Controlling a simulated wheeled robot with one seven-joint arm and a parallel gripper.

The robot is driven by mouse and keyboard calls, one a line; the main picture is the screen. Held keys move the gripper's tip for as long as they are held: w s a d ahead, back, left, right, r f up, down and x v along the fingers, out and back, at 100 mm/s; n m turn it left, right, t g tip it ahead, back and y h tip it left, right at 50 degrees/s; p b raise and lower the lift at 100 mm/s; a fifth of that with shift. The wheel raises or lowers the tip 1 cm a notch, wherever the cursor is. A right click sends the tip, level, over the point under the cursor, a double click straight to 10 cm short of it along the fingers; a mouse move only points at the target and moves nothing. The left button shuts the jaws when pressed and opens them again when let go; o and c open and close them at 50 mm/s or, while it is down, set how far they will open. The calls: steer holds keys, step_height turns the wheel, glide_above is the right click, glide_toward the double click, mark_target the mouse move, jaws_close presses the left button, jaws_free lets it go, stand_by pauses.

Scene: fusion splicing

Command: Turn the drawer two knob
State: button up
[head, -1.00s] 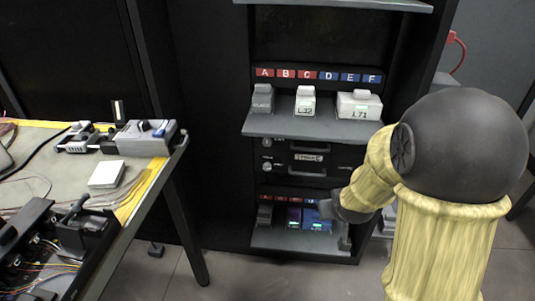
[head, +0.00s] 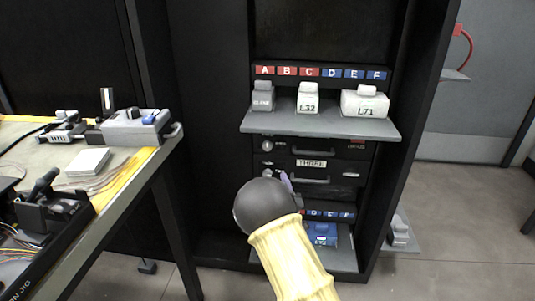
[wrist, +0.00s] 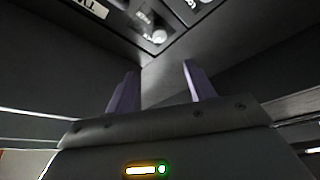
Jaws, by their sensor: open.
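In the head view, a drawer front with a small pale round knob (head: 266,146) at its left sits just under the shelf; its label is hidden. Below it is the drawer labelled THREE (head: 311,163), with its own knob (head: 267,173). My gripper (head: 286,182) is in front of the lower drawer, mostly hidden behind my arm. In the wrist view, my gripper (wrist: 160,84) is open and empty, its two purple fingers apart. A pale round knob (wrist: 159,36) lies beyond the fingertips, apart from them. A white label (wrist: 91,7) is partly cut off at the top left.
A shelf (head: 322,127) with boxes marked L32 (head: 308,99) and L71 (head: 365,102) juts out above the drawers. A lower shelf (head: 344,262) holds a blue item (head: 322,233). A workbench (head: 128,178) stands at the left, with floor between it and the cabinet.

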mark_target(267, 147)
steer(key=b+x, duration=0.6)
steer(key=x, duration=1)
steer(key=shift+w+f+b, duration=0.1)
steer(key=shift+w+b, duration=0.05)
steer(key=shift+b, duration=0.15)
steer(key=shift+w+a+r, duration=0.15)
steer(key=shift+w+r, duration=0.05)
steer(key=shift+w, duration=0.35)
steer(key=shift+c, duration=0.2)
steer(key=c, duration=0.9)
